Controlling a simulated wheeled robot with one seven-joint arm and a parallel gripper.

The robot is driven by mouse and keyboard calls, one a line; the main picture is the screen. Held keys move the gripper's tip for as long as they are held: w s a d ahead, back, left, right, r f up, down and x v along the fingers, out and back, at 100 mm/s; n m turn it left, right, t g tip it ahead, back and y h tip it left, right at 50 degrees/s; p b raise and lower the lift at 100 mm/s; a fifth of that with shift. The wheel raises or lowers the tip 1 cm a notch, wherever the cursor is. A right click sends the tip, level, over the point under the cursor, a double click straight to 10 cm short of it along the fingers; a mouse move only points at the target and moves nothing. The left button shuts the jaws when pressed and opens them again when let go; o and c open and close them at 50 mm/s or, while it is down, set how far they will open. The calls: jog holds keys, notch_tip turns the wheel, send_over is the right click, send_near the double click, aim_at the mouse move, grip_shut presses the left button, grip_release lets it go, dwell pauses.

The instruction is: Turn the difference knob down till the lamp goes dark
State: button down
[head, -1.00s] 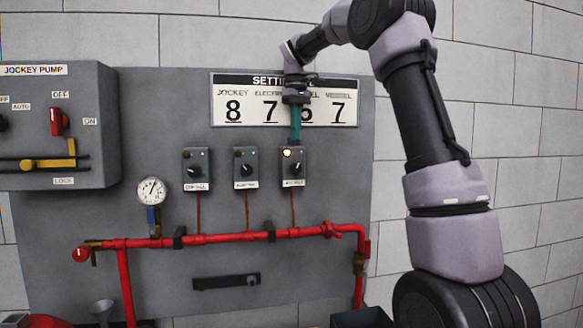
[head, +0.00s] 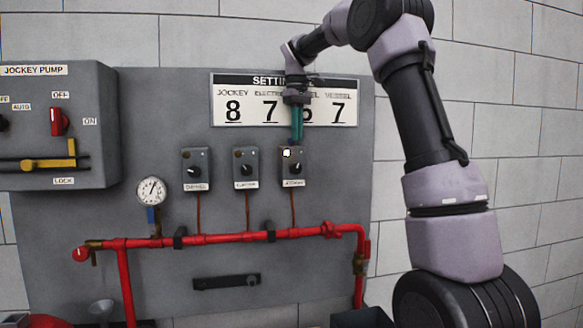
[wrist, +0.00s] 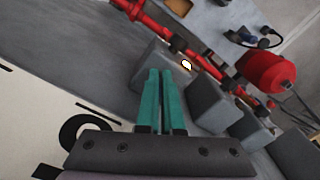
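Three grey switch boxes hang in a row on the grey panel. The right box (head: 292,168) has a lit white lamp (head: 287,153) at its top left and a dark round knob (head: 295,169) with a pale pointer on its front. The label below is too small to read surely. My gripper (head: 297,141) points down just above this box, its teal fingers close together. In the wrist view my gripper (wrist: 160,72) shows two fingers side by side with nothing held between them. The lit lamp (wrist: 186,64) is just beyond the tips; the knob's face is hidden there.
The middle box (head: 246,168) and left box (head: 196,169) have similar knobs. A settings board (head: 230,85) is behind my gripper. A red pipe (head: 215,238) runs below the boxes, with a gauge (head: 151,190) at left. A jockey pump cabinet (head: 60,125) juts out at far left.

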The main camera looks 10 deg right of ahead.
jog(key=shift+s+d, duration=0.1)
jog(key=shift+d, duration=0.05)
jog(key=shift+s+d+r, duration=0.1)
jog(key=shift+s, duration=0.1)
jog(key=shift+r, duration=2.95)
jog(key=shift+a+f, duration=0.15)
jog(key=shift+f, duration=1.35)
jog(key=shift+a+f, duration=0.1)
jog(key=shift+f, duration=1.4)
jog(key=shift+w+a, duration=0.15)
jog(key=shift+w, duration=0.05)
